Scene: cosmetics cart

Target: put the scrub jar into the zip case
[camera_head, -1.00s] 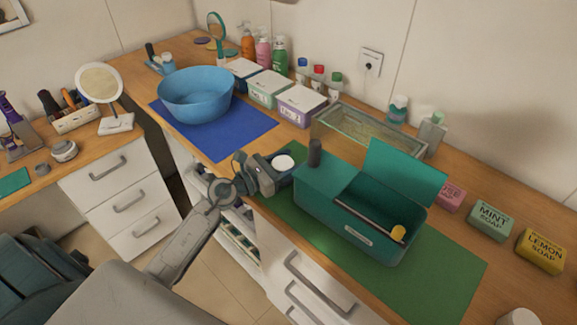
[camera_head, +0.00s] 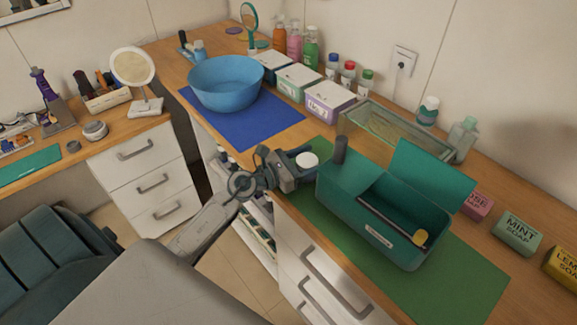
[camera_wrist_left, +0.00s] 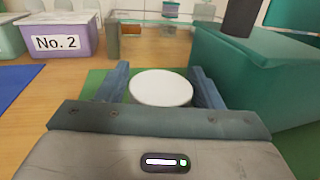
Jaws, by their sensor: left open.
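A round jar with a white lid (camera_head: 307,160), which I take for the scrub jar, stands at the near left end of the green mat. Its label cannot be read. My left gripper (camera_head: 299,166) is open at the jar. In the left wrist view the white lid (camera_wrist_left: 160,88) lies between the two spread fingers (camera_wrist_left: 159,70), with small gaps on both sides. The teal zip case (camera_head: 340,192) stands open to the right of the jar, its lid raised at the back. A dark stick and a yellow item lie in it. My right gripper is not in view.
A dark cylinder (camera_head: 339,150) stands upright at the case's left end, close to my gripper. A glass tray (camera_head: 385,130) is behind the case. A blue bowl (camera_head: 226,84) sits on a blue mat to the left. The green mat (camera_head: 460,285) is clear at front right.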

